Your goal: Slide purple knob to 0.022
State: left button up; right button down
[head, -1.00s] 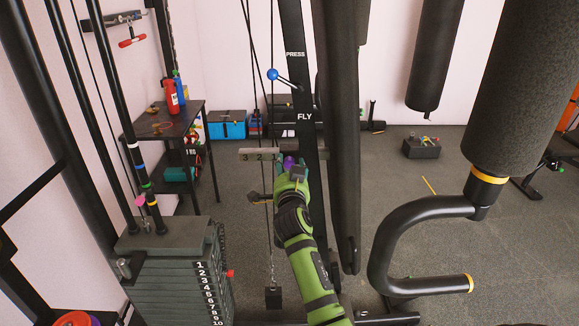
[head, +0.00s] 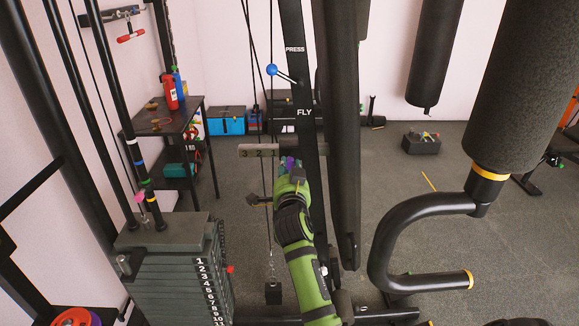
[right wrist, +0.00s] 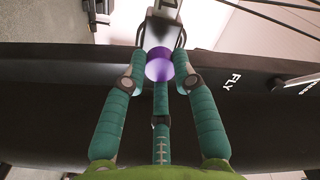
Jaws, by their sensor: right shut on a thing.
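The purple knob (right wrist: 158,66) shows in the right wrist view between the teal fingers of my right gripper (right wrist: 158,72), which is shut on it. In the head view only a small part of the knob (head: 289,161) shows past my green right gripper (head: 296,166). A grey scale bar (head: 258,151) with numbers such as 3 and 2 lies just above and left of the knob, beside the black upright (head: 308,190) marked PRESS and FLY. The exact scale reading at the knob is hidden. My left gripper is not in view.
A blue ball-ended lever (head: 272,70) sits higher on the upright. A numbered weight stack (head: 178,275) stands at lower left. A padded roller (head: 527,90) and a bent black bar (head: 385,255) fill the right side. Cables hang left of the upright.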

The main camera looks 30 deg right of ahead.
jog(key=shift+f, duration=0.2)
jog(key=c, duration=1)
grip_release()
jog(key=shift+s+a, duration=0.1)
jog(key=shift+o, duration=0.2)
jog(key=shift+s+r, duration=0.1)
jog(key=shift+r, duration=0.1)
notch_tip(320, 180, up, 10)
